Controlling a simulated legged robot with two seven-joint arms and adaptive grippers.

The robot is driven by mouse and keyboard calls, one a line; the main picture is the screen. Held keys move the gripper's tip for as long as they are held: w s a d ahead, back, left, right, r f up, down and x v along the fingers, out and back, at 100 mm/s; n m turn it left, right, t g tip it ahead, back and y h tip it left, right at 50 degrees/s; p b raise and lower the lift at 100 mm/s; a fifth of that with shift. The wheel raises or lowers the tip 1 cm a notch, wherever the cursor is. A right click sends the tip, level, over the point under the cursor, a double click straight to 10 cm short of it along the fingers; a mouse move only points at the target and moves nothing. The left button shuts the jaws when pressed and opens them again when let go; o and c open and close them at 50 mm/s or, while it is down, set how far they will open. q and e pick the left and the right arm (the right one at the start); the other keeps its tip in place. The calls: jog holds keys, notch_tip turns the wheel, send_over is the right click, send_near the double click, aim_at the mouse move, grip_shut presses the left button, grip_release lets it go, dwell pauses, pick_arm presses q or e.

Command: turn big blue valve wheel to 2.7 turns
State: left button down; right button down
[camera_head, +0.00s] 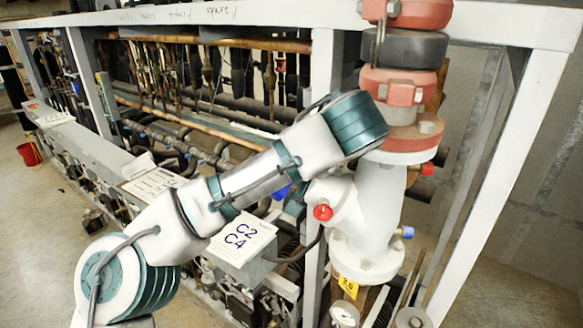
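No whole big blue valve wheel can be made out. A small bright blue piece (281,192) shows just below my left forearm, mostly hidden; I cannot tell whether it is part of the wheel. My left arm comes in from the lower left and reaches up across the middle to a teal-banded joint in front of the white pipe. My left gripper cannot be seen; the arm covers the area behind it. My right arm and gripper are not in view.
A thick white pipe (378,205) with red flanges (398,88), a red cap (322,212) and a small blue cap (405,232) stands at right centre. A white rack frame (497,185) surrounds it. A C2/C4 label plate (240,238) lies below the arm. A red bucket (29,153) stands far left.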

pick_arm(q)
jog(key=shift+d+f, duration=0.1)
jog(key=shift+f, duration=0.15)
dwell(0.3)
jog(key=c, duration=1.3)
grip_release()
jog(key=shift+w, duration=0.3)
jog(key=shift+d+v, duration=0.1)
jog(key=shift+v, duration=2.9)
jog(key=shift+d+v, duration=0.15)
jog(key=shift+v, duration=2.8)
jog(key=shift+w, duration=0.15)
